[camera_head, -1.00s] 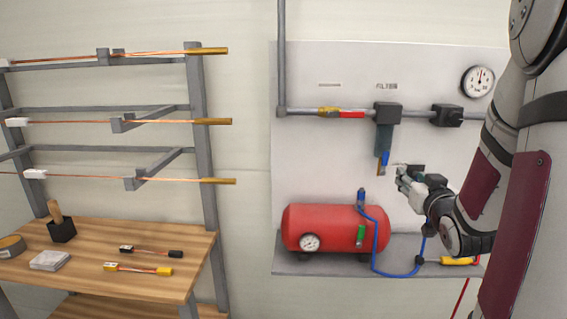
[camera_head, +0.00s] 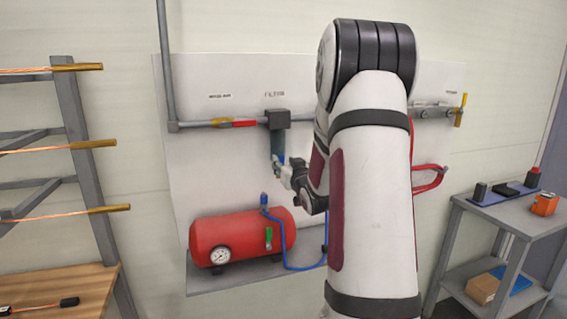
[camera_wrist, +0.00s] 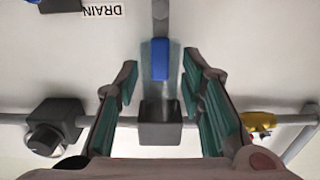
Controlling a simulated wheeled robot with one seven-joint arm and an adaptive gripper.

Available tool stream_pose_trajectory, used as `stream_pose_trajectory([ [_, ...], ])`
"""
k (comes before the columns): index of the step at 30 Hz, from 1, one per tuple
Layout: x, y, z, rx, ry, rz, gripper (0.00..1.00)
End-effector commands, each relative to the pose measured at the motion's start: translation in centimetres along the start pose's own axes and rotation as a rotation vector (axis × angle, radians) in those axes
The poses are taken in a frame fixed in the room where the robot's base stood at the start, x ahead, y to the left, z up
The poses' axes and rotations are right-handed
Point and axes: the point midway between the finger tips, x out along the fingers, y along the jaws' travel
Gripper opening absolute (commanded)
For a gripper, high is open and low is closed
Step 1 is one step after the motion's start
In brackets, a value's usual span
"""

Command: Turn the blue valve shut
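The blue valve handle (camera_head: 281,160) is at the lower end of the grey filter (camera_head: 277,140) on the wall panel. In the wrist view the blue handle (camera_wrist: 160,59) stands lengthwise up the picture, in line with the filter. My gripper (camera_head: 287,172) is just beside and below the handle in the head view. In the wrist view my gripper (camera_wrist: 160,78) is open, with its teal-padded fingers to the left and right of the handle. Gaps show on both sides, and I see no contact. My arm hides part of the panel in the head view.
The pipe has a yellow-and-red valve (camera_head: 232,123) left of the filter. A red tank (camera_head: 240,235) with a gauge and a blue hose (camera_head: 288,262) stands on a shelf below. A cart (camera_head: 500,220) stands at right, a cable rack (camera_head: 85,150) at left.

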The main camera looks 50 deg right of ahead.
Motion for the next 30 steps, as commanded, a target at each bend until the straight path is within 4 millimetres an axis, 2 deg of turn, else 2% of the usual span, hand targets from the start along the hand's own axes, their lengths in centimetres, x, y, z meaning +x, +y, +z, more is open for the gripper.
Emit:
stream_pose_trajectory([
  [6,1.3,-0.1,0.0,0.0,-0.001,-0.001,0.36],
  [14,1.4,-0.1,0.0,0.0,0.0,-0.001,0.36],
  [18,1.3,-0.1,0.0,0.0,0.0,-0.001,0.04],
  [19,1.3,-0.1,0.0,0.0,0.0,-0.001,0.0],
  [30,1.8,-0.4,0.0,-0.015,0.001,-0.002,0.0],
])
